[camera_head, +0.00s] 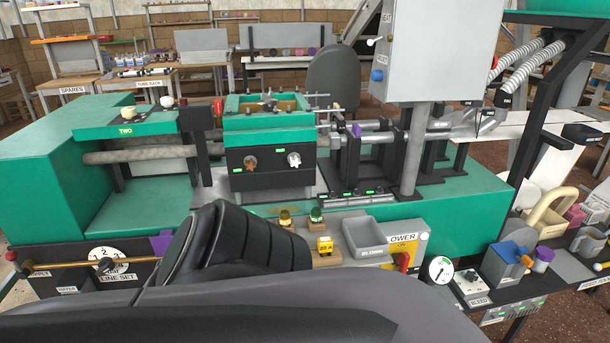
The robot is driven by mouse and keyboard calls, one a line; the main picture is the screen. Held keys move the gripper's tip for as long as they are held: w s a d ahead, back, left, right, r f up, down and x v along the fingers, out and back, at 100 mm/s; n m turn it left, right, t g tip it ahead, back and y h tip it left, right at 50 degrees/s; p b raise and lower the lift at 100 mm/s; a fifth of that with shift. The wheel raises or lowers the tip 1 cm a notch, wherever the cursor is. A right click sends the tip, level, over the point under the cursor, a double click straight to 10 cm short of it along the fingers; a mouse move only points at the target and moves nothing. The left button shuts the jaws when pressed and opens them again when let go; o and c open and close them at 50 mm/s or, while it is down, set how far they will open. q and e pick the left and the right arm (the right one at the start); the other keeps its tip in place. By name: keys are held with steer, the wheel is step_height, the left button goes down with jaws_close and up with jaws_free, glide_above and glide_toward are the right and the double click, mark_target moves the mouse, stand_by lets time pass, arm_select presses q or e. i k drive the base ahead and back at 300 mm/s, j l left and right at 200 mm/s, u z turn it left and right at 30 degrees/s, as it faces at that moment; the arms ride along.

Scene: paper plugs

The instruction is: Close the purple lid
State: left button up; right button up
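Three purple things show, and I cannot tell for certain which is the purple lid. A small flat purple piece (161,243) stands tilted at the back edge of the LINE SET panel, partly hidden by a dark ribbed shape. A small purple piece (356,130) sits at the left end of the grey pipe on the green bench. A purple cup-like piece (543,255) is beside a blue-grey box at the right. None is clearly seen as open or closed. Neither of my grippers is recognizable in this view.
A large dark ribbed and grey shape (240,250) fills the lower foreground and blocks part of the bench. A grey cabinet (435,50) stands above the bench.

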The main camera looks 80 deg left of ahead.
mark_target(160, 244)
steer(key=l+u, duration=0.1)
steer(key=u, duration=3.4)
